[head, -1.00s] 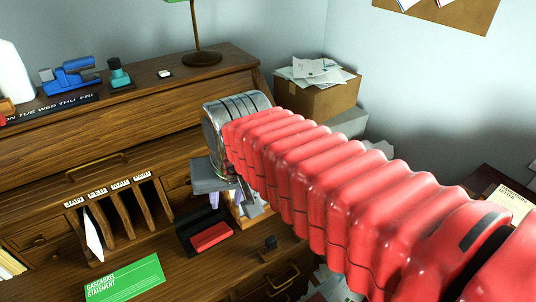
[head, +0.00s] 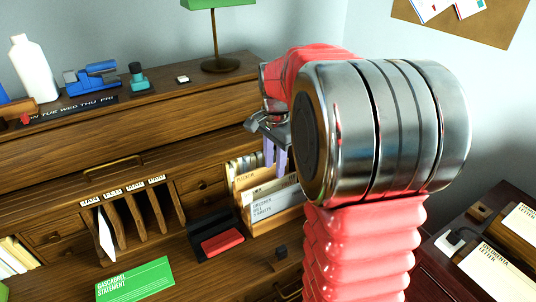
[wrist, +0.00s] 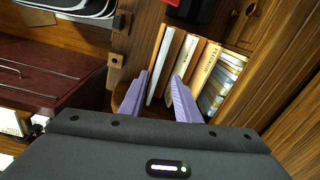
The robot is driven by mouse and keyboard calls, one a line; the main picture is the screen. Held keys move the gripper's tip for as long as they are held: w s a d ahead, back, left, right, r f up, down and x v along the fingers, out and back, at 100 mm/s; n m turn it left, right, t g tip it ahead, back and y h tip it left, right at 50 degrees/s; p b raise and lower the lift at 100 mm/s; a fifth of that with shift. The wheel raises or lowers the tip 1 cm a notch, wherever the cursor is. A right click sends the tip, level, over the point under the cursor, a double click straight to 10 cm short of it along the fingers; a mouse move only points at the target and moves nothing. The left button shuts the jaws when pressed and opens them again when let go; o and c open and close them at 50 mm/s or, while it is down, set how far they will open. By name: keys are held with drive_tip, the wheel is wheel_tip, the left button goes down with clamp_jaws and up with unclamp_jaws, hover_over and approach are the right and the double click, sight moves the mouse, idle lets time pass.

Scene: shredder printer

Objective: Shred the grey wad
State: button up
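I cannot make out a grey wad in either view, and no shredder can be told for sure. My gripper (head: 277,152) is in front of the desk's upper right part, near the file holder. Its two purple fingers also show in the wrist view (wrist: 160,78). They stand apart, with nothing seen held between them. Folders (wrist: 182,65) show beyond the fingertips. My arm hides much of the right side of the desk in the head view.
The wooden desk (head: 200,107) carries a green statement (head: 136,280), a black tray with a red pad (head: 222,241) and a file holder (head: 276,222). A lamp (head: 220,64) stands on top. A dark red cabinet (head: 440,268) with letters (head: 495,268) is at the lower right.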

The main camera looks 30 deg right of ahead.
drive_tip(key=shift+m+g, duration=0.3)
drive_tip(key=shift+m, duration=0.6)
drive_tip(key=d+f, duration=0.1)
drive_tip(key=w+d+f, duration=0.1)
drive_tip(key=d, duration=0.1)
drive_tip(key=shift+d+f, duration=0.1)
wheel_tip(320, 180, down, 14)
drive_tip(key=shift+r, duration=0.1)
drive_tip(key=shift+c, duration=0.6)
clamp_jaws()
